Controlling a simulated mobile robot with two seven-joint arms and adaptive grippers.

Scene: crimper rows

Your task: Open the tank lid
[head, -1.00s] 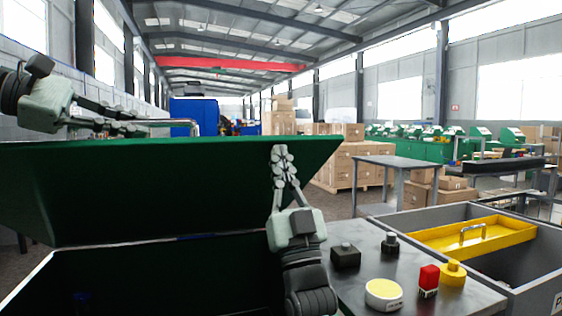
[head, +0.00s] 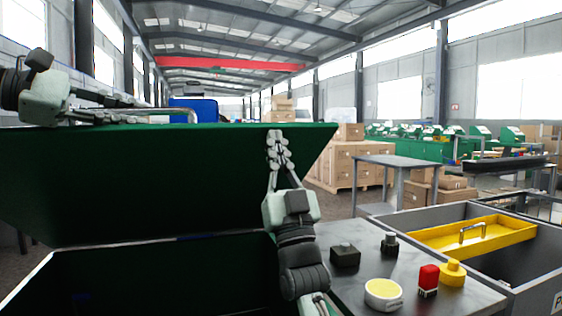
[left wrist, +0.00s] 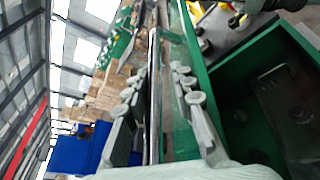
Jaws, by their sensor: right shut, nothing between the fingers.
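The green tank lid (head: 150,175) is raised and tilted, its inner face toward me. Below it the green tank (head: 170,275) stands open, dark inside. A metal bar handle (head: 178,110) shows behind the lid's top edge. My left gripper (head: 140,111) is at that edge on the left. In the left wrist view its fingers (left wrist: 160,92) are spread, with the bar running between them; I cannot tell if they touch it. My right gripper (head: 275,135) is shut and empty, fingertips up against or close to the lid's inner face near its top right.
Right of the tank, a dark panel (head: 345,285) carries a yellow round button (head: 383,290), a red block (head: 428,278), a yellow knob (head: 452,272) and dark fittings. A grey bin (head: 535,280) with a yellow tray (head: 490,240) stands at the right. Boxes and a table are behind.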

